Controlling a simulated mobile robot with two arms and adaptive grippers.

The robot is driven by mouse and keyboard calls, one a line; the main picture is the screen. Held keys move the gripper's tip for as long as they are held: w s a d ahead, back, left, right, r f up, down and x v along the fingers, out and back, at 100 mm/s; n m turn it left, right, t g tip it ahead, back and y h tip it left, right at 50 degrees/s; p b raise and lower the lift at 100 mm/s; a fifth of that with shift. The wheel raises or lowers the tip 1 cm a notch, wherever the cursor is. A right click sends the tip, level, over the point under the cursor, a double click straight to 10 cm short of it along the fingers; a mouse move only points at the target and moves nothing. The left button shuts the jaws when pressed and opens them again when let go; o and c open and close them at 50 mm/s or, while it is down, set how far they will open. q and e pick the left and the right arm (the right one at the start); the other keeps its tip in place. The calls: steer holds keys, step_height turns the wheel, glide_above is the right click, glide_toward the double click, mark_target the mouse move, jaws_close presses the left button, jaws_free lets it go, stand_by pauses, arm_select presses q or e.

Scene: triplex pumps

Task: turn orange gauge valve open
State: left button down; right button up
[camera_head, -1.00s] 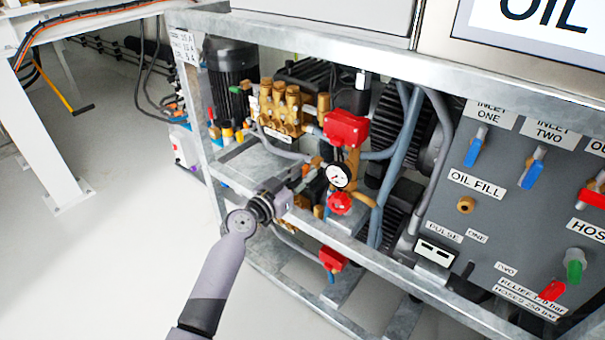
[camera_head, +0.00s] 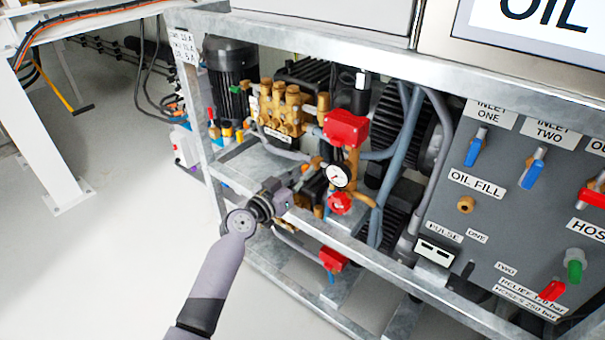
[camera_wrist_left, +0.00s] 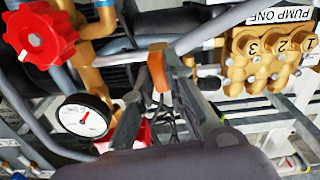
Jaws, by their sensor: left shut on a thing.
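The orange gauge valve handle (camera_wrist_left: 158,72) shows in the left wrist view as a small upright orange piece near the middle. My left gripper (camera_wrist_left: 160,84) is shut on it, with one dark finger on each side. In the head view my left gripper (camera_head: 300,181) reaches into the pump frame from the lower left, and the handle is small and mostly hidden there. The white-faced gauge (camera_head: 337,176) is just right of the gripper, and it also shows at the left of the wrist view (camera_wrist_left: 84,116).
A red knob (camera_head: 340,203) sits below the gauge, and a red box (camera_head: 346,127) above it. The brass pump (camera_head: 282,108) is behind and left. Metal frame rails (camera_head: 350,245) run close around my arm. Open floor (camera_head: 110,250) lies to the left.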

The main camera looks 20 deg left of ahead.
arm_select(q)
steer(key=shift+a+f+n+p, duration=0.15)
steer(key=shift+n+p, duration=0.4)
steer(key=shift+n, duration=3.65)
steer(key=shift+a+f+n+p, duration=0.1)
steer(key=shift+n+p, duration=0.45)
steer(key=shift+n, duration=3.65)
arm_select(e)
steer(key=x, duration=0.7)
steer(key=shift+s+f, duration=0.2)
steer(key=shift+s, duration=0.1)
steer(key=shift+w+a, duration=0.1)
steer(key=shift+a, duration=0.05)
arm_select(q)
steer(key=c, duration=1.6)
jaws_free()
